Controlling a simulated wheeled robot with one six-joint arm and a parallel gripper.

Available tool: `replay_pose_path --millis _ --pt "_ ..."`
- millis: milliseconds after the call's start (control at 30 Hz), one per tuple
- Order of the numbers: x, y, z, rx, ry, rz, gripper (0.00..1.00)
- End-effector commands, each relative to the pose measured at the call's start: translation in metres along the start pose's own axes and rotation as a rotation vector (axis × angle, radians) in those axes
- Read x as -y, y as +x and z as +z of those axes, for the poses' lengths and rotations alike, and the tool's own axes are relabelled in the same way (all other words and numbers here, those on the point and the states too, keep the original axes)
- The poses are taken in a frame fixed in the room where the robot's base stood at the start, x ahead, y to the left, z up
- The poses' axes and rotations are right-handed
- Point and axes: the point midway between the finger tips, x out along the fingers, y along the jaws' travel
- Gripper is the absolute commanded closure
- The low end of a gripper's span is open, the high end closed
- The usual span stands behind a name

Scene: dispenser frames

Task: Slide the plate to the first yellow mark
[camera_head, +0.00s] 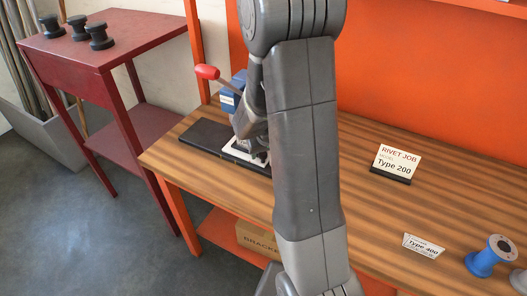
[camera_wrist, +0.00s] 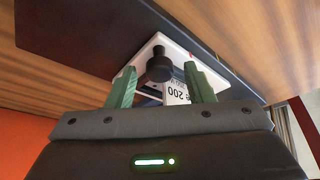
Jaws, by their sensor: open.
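A white plate (camera_wrist: 140,61) lies on a long dark base (camera_wrist: 90,25) in the wrist view. A black knob (camera_wrist: 159,62) stands up from the plate. My gripper (camera_wrist: 160,70) has green fingers, open, one on each side of the knob, with gaps between. A white label reading "200" (camera_wrist: 177,93) shows beyond the knob, between the fingers. In the head view the plate (camera_head: 231,151) shows only in part on the dark base (camera_head: 205,139), as my arm hides the rest and most of my gripper. No yellow mark can be made out in either view.
A blue device (camera_head: 229,99) with a red-ended lever (camera_head: 207,72) stands by the base. The wooden bench (camera_head: 390,215) holds a "RIVET JOB Type 200" sign (camera_head: 396,163), a "Type 400" card (camera_head: 423,245) and a blue spool (camera_head: 487,258). A red side table (camera_head: 120,45) stands left.

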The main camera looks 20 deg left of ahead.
Motion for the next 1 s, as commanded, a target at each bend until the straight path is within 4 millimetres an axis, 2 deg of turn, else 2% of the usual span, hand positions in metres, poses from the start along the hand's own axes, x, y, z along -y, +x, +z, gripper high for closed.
replay_pose_path --millis 67,200,300,467,733,1000 --pt "0.0 0.0 0.0 0.0 0.0 0.0 0.56" --pt "0.0 0.0 0.0 0.0 0.0 0.0 0.84" --pt "0.0 0.0 0.0 0.0 0.0 0.0 1.0" --pt "0.003 0.002 -0.003 -0.001 -0.002 -0.001 1.0" --pt "0.033 0.014 -0.03 -0.002 -0.003 -0.001 1.0" --pt "0.035 0.013 -0.033 0.0 0.0 0.0 1.0"
